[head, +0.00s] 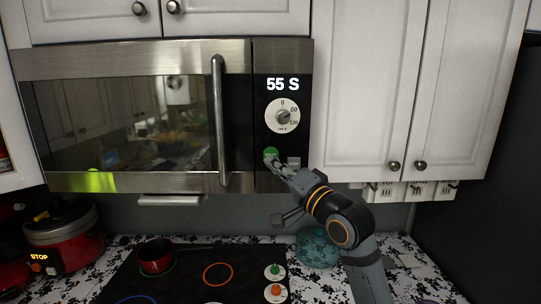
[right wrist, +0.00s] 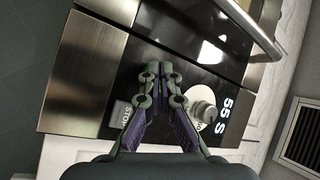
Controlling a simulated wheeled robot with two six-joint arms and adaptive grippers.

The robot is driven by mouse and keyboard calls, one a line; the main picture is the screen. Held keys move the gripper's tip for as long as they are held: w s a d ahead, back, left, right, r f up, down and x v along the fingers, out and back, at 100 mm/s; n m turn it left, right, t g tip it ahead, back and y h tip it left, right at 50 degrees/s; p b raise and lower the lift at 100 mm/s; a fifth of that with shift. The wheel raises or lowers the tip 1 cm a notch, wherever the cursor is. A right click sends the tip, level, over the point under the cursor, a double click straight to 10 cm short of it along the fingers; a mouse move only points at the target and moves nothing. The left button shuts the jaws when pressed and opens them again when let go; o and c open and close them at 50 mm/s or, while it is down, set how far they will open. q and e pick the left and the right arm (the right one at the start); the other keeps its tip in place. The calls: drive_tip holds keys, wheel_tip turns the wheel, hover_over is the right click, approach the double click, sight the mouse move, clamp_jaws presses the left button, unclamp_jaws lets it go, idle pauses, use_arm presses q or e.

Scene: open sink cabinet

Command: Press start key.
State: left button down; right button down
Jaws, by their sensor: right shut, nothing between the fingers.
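The microwave (head: 150,120) has a black control panel on its right side. Its display (head: 283,84) reads 55 S, above a white dial (head: 282,117). The green start key (head: 271,151) is low on the panel, partly covered by my right gripper (head: 269,159). The grey stop key (head: 294,161) is to its right. My right gripper is shut and empty, its tips at or just before the start key; contact cannot be told. In the right wrist view, the fingers (right wrist: 159,70) hide the start key; the stop key (right wrist: 124,114) and dial (right wrist: 201,108) show. My left gripper is out of view.
The microwave's vertical door handle (head: 218,122) sticks out left of the panel. White cabinets (head: 365,90) stand to the right. Below are a cooktop (head: 195,277) with a red pot (head: 156,257), a red cooker (head: 62,240) and a teal glass item (head: 316,248).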

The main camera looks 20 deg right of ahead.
drive_tip(key=s, duration=0.1)
drive_tip(key=s+a, duration=0.1)
drive_tip(key=s, duration=0.3)
drive_tip(key=shift+a+p, duration=0.25)
drive_tip(key=shift+p, duration=0.1)
drive_tip(key=shift+s, duration=0.1)
